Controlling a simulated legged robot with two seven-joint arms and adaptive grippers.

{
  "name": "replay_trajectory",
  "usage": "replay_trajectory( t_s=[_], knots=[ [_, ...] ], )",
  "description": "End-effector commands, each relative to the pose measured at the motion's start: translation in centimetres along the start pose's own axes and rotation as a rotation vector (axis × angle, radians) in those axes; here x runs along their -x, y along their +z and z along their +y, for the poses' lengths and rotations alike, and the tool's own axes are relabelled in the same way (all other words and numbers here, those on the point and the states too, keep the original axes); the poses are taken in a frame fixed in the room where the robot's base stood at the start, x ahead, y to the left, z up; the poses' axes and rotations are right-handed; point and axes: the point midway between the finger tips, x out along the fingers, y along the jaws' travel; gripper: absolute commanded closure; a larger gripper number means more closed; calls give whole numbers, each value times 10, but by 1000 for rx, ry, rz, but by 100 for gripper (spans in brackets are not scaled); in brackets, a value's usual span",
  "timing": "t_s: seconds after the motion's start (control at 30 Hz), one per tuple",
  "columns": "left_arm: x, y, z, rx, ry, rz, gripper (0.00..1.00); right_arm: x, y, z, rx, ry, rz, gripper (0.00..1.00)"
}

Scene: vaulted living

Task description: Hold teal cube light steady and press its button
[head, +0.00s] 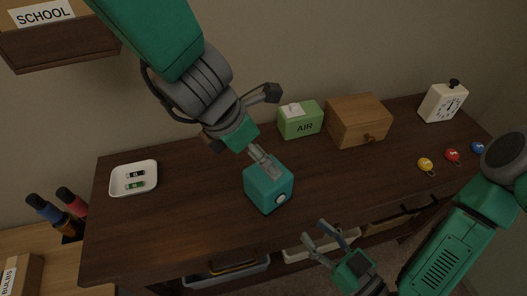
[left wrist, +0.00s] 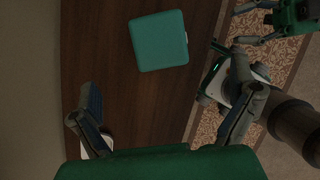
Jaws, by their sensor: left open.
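The teal cube light (head: 262,187) stands on the dark wooden desk, with a round pale button (head: 281,198) on its front face. My left gripper (head: 272,130) is open above the desk by the cube; one finger overlaps the cube's top in the head view. In the left wrist view the cube (left wrist: 158,42) lies ahead of the spread fingers of my left gripper (left wrist: 165,100), not between them. I cannot tell whether a finger touches it. My right gripper (head: 318,232) is open and empty, low in front of the desk's front edge.
Several small coloured balls, including a yellow one (head: 425,164), lie right. The desk (head: 190,225) is bare around the cube.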

Motion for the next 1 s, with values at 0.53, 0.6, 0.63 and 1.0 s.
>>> replay_trajectory(
  t_s=[0.53,0.6,0.63,1.0],
  knots=[
    [-83,-2,-2,0,-2,5,0,1,0,0,-2,-1,2,66],
    [-95,-2,-1,0,-1,5,0,1,0,0,-1,-1,1,66],
    [-100,-2,-1,0,0,4,0,1,0,0,-1,-1,2,66],
    [-125,-2,0,-2,2,2,0,0,0,-1,0,-1,1,66]
  ],
)
